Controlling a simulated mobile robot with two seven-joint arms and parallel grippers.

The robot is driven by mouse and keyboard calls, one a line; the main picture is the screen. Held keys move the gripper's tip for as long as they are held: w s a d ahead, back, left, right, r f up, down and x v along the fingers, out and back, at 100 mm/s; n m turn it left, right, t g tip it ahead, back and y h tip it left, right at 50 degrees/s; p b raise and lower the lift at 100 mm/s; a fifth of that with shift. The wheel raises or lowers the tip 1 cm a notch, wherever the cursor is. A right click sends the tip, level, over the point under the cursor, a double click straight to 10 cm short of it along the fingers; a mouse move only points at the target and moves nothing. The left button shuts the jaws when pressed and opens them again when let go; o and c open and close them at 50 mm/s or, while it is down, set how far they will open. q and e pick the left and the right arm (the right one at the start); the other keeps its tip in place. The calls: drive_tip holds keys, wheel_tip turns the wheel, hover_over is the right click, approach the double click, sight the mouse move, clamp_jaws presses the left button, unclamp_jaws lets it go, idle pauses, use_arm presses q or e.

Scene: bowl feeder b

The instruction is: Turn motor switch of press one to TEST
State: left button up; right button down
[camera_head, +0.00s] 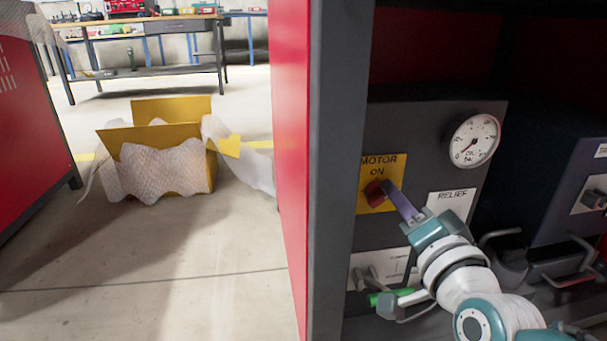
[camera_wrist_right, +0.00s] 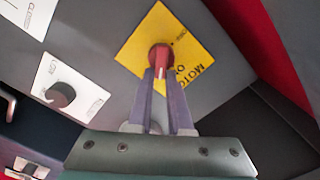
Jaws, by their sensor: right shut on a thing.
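The motor switch is a red knob (camera_head: 374,193) on a yellow plate (camera_head: 367,170) that reads MOTOR and ON, on the dark grey press panel. The knob (camera_wrist_right: 160,56) also shows in the right wrist view, with a pale pointer line running down toward the gripper. My right gripper (camera_head: 388,193) has its purple fingers shut on the knob; in the wrist view the fingertips (camera_wrist_right: 160,74) sit on either side of it. The fingers cover part of the knob and plate. The TEST marking is not readable. My left gripper is not in view.
A round pressure gauge (camera_head: 475,140) is above right of the switch. A RELIEF label (camera_head: 451,203) is close to my right wrist; a black knob (camera_wrist_right: 61,94) shows in the wrist view. A grey post (camera_head: 338,150) edges the press. A cardboard box (camera_head: 160,140) lies on the floor left.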

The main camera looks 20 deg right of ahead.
drive_tip(key=shift+d+f+m+b, duration=0.1)
drive_tip(key=shift+f+m+b, duration=0.15)
drive_tip(key=shift+m, duration=0.95)
drive_tip(key=shift+d+f+m+b, duration=0.1)
drive_tip(key=shift+f+m+b, duration=0.1)
drive_tip(key=shift+m, duration=1)
drive_tip(key=shift+f+m+b, duration=0.15)
drive_tip(key=shift+m+b, duration=0.1)
drive_tip(key=shift+m, duration=0.95)
drive_tip(key=c, duration=0.8)
unclamp_jaws()
drive_tip(key=shift+c, duration=0.2)
drive_tip(key=shift+s, duration=0.1)
drive_tip(key=p+v, duration=0.4)
drive_tip(key=v, duration=0.6)
